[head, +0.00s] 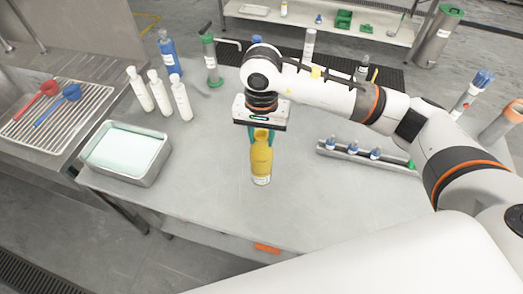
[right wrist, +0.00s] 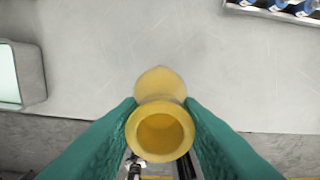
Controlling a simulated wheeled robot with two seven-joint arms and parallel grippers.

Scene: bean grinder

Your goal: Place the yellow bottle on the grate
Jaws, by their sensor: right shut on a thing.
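The yellow bottle (head: 261,163) stands upright at the middle of the grey table in the head view. My right gripper (head: 262,134) is shut on its neck from above. In the right wrist view the open mouth of the yellow bottle (right wrist: 160,132) sits between the green fingers of my right gripper (right wrist: 160,118). I cannot tell whether the bottle's base touches the table. The grate (head: 62,127) lies at the far left, with a red and a blue scoop on it. My left gripper is not in view.
A metal tray (head: 127,153) with pale green contents stands between the bottle and the grate. Several white bottles (head: 160,91), a blue bottle (head: 168,52) and a green-topped bottle (head: 211,60) stand behind. A rack of small blue-capped bottles (head: 367,159) is at right. The table front is clear.

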